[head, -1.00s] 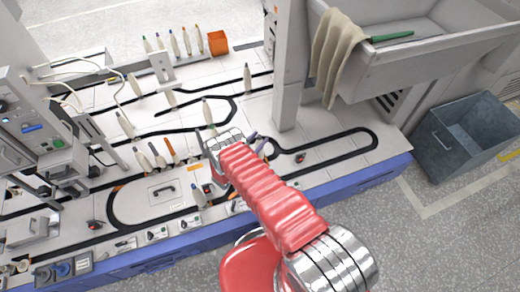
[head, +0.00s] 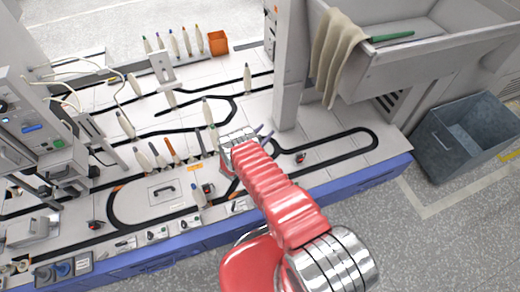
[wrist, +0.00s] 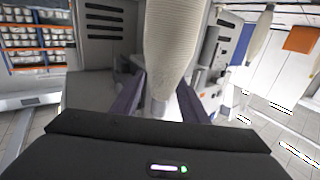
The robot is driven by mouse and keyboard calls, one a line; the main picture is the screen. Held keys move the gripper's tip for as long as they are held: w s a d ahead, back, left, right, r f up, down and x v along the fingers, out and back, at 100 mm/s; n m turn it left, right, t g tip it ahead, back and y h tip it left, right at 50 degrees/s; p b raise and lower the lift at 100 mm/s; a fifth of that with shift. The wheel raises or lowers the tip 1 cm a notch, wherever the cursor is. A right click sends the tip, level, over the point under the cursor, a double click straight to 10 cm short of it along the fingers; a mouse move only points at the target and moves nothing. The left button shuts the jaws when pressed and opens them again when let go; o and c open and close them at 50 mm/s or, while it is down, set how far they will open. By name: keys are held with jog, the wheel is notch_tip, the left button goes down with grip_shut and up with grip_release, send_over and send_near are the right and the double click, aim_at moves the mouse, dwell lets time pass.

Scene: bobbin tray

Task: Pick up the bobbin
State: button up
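A cream, cone-shaped bobbin (head: 208,112) stands upright on the white table in the head view, just beyond my gripper (head: 240,136). In the wrist view a ribbed cream bobbin (wrist: 172,45) fills the upper middle, with a narrow lower end. My gripper (wrist: 160,88) has its two dark purple fingers apart on either side of that narrow end, with gaps showing. I cannot tell whether the bobbin is between the fingertips or just past them. The bobbin's base is hidden by my gripper body.
Several other bobbins (head: 145,160) stand about the table. An orange box (head: 218,43) is at the back. Black track grooves cross the table.

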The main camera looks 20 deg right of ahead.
jog(key=shift+c, duration=0.5)
grip_shut()
